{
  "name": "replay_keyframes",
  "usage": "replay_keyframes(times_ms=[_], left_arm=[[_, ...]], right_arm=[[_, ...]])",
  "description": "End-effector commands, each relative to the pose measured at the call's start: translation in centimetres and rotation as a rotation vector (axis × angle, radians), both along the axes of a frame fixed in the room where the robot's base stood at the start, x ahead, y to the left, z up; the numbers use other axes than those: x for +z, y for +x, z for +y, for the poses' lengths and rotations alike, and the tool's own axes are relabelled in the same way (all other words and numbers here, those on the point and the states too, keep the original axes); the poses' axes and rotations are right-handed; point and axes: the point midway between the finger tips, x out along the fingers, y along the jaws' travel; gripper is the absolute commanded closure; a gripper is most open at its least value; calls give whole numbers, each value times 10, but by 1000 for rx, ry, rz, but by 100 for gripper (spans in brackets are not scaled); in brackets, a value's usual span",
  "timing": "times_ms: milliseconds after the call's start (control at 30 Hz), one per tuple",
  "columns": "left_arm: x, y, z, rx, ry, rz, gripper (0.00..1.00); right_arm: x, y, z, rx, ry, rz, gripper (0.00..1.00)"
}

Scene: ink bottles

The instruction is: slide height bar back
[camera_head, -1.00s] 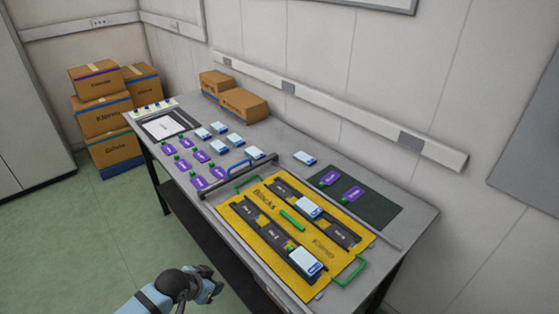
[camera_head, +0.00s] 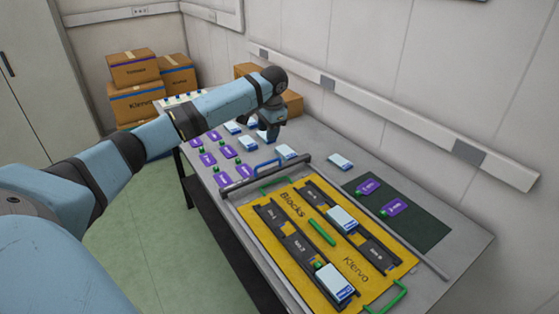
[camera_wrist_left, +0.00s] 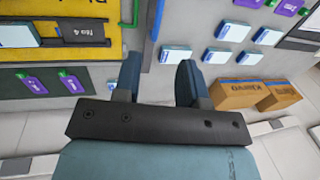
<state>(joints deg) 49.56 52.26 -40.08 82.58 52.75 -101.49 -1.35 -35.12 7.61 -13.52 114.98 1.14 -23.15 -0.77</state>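The height bar (camera_head: 266,176) is a dark grey bar lying across the table between the yellow board (camera_head: 297,203) and the rows of bottles. A blue handle (camera_head: 265,167) stands at its middle. My left gripper (camera_head: 268,134) hangs pointing down over the table, behind the bar and apart from it, above the blue-and-white boxes. In the left wrist view its two fingers (camera_wrist_left: 160,78) are spread with nothing between them, and the bar (camera_wrist_left: 153,35) runs up beyond them. My right gripper is out of view.
Purple-labelled bottles (camera_head: 207,159) and blue-and-white boxes (camera_head: 286,152) stand close around the bar's far side. Two boxes sit in black tracks on the yellow board. A dark mat (camera_head: 415,220) holds two more purple bottles. Cardboard boxes (camera_head: 290,101) stand at the table's back.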

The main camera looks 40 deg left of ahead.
Motion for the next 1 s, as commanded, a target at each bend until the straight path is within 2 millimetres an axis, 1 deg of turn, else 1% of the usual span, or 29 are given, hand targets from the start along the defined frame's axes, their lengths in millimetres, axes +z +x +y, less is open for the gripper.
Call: replay_keyframes(times_ms=[167,400,600,700,800,1000], left_arm=[[-29,1,5,0,0,4,62],[-81,4,14,-1,0,2,62],[-113,6,21,0,0,0,62],[-123,7,22,-2,0,-1,62],[-129,7,23,-2,0,0,62],[-131,7,24,-2,1,-2,62]], right_arm=[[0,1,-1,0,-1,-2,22],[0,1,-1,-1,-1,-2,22],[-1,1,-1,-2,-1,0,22],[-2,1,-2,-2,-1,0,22],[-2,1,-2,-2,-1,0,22],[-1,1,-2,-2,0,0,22]])
